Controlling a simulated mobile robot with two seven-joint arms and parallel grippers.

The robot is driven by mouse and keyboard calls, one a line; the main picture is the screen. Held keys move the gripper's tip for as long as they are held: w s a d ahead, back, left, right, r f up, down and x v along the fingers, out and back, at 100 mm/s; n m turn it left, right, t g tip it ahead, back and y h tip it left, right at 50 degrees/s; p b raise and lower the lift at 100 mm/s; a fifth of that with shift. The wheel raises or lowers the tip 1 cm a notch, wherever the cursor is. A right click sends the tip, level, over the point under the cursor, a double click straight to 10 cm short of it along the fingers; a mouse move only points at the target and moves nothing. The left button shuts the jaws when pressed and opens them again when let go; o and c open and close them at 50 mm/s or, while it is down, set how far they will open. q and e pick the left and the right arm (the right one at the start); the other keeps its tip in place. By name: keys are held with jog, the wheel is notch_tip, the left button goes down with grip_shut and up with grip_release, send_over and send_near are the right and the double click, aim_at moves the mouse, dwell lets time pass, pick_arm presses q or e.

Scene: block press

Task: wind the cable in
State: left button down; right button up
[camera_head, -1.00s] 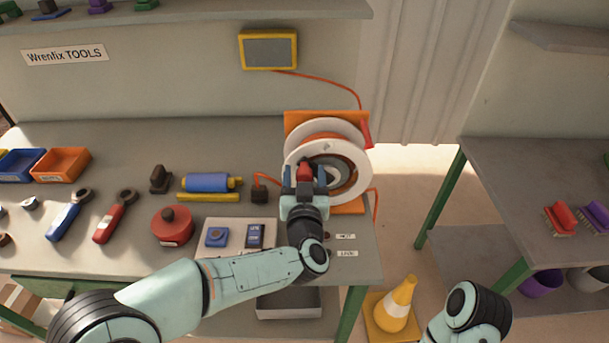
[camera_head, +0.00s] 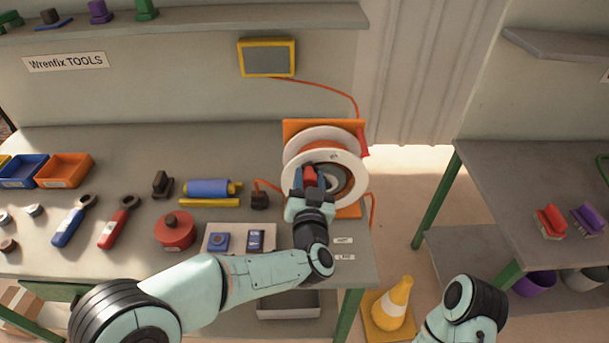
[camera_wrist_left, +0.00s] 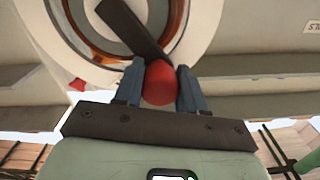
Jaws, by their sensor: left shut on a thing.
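The cable reel (camera_head: 347,150) has two white discs and an orange stand, and stands at the right end of the workbench. Orange cable is wound between its discs. My left gripper (camera_head: 311,180) is shut on the reel's red crank knob (camera_head: 310,175), in front of the reel face. In the left wrist view the red knob (camera_wrist_left: 159,83) sits between the two blue fingers, with the dark crank arm (camera_wrist_left: 133,27) running up and left. An orange cable plug (camera_head: 259,197) in a dark block lies left of the reel. My right gripper is out of view.
A second bench (camera_head: 535,170) is at the right.

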pick_arm(q)
jog(key=d+m+p, duration=0.1)
jog(key=r+m+p, duration=0.1)
jog(key=d+m+p, duration=0.1)
jog(key=m, duration=0.1)
jog(key=shift+d+r+p, duration=0.25)
jog(key=shift+d+p, duration=0.05)
jog(key=shift+p, duration=0.05)
jog(key=shift+d+m+p, duration=0.75)
jog(key=shift+m+p, duration=0.05)
jog(key=shift+m, duration=0.6)
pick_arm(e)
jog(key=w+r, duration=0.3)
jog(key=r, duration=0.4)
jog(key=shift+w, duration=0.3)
pick_arm(q)
jog(key=shift+f, duration=0.1)
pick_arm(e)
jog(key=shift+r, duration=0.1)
pick_arm(q)
jog(key=c, duration=0.7)
grip_release()
jog(key=shift+o, duration=0.2)
jog(key=shift+s, duration=0.15)
